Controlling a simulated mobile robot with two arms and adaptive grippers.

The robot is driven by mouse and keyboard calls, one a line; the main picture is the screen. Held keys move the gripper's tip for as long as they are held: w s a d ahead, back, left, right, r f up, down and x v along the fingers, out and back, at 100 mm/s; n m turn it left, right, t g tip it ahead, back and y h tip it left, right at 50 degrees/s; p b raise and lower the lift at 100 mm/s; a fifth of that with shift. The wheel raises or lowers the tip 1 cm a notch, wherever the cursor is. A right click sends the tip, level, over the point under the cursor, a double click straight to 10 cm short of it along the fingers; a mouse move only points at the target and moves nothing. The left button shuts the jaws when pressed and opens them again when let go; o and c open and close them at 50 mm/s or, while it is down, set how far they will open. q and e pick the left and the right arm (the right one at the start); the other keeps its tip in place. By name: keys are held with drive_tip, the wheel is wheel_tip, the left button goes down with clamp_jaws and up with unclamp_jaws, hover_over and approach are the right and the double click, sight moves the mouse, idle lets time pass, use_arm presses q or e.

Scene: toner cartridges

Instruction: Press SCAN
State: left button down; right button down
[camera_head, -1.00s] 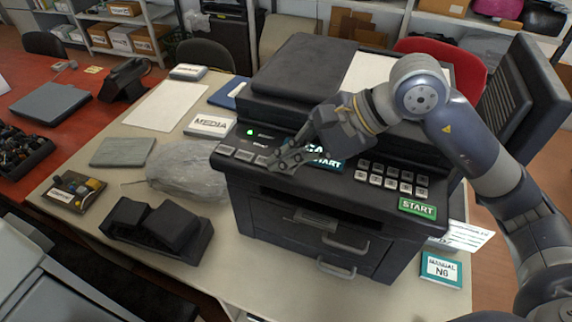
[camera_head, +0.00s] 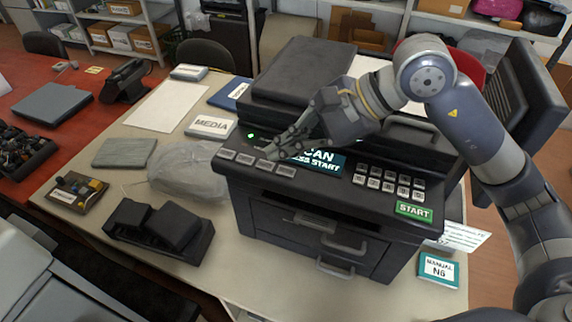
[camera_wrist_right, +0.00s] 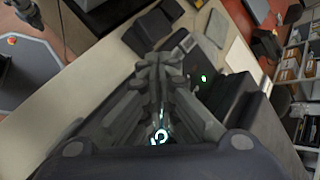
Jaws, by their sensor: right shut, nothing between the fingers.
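A dark multifunction printer (camera_head: 330,215) stands on the table. Its front panel has a row of small grey buttons (camera_head: 245,158) at the left, with labels too small to read. The panel screen (camera_head: 322,162) reads "...CAN" above "...SS START", partly hidden by my right gripper. A green START button (camera_head: 413,210) and a grey keypad (camera_head: 390,182) are to the right. My right gripper (camera_head: 264,152) is shut and empty, its tips just above or beside the button row; contact cannot be told. In the right wrist view, the shut fingers (camera_wrist_right: 163,58) cover much of the panel.
A clear plastic bag (camera_head: 188,172) and a black stand (camera_head: 160,228) lie left of the printer. A MEDIA box (camera_head: 210,126) is behind the bag. A MANUAL N6 booklet (camera_head: 438,270) lies at the front right. A red table (camera_head: 50,175) is at the left.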

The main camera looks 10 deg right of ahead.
drive_tip(key=shift+r+p, duration=0.55)
drive_tip(key=shift+r, duration=0.9)
drive_tip(key=shift+f, duration=0.1)
